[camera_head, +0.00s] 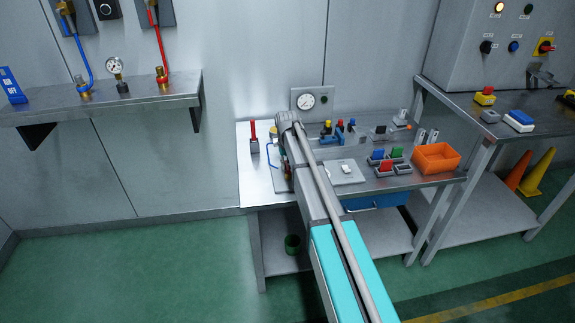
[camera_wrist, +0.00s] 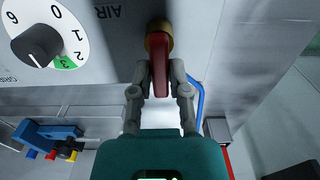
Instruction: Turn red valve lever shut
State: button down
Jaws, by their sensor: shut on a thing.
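The red valve lever (camera_wrist: 160,82) shows in the wrist view, upper middle, running down the picture from a brass-coloured fitting (camera_wrist: 159,43). The fitting sits on a grey surface by the letters AIR. My gripper (camera_wrist: 160,70) has one finger on each side of the lever and is shut on it. In the head view my arm reaches over the bench and hides the lever and my fingers.
A white numbered dial (camera_wrist: 45,32) with a black knob is left of the lever in the wrist view. A blue pipe (camera_wrist: 199,100) runs close to the right finger. The bench (camera_head: 256,188) holds an orange bin (camera_head: 436,158) and several small fixtures right of my arm.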

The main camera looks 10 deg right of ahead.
jog(key=c, duration=0.6)
grip_release()
jog(key=shift+m, duration=0.4)
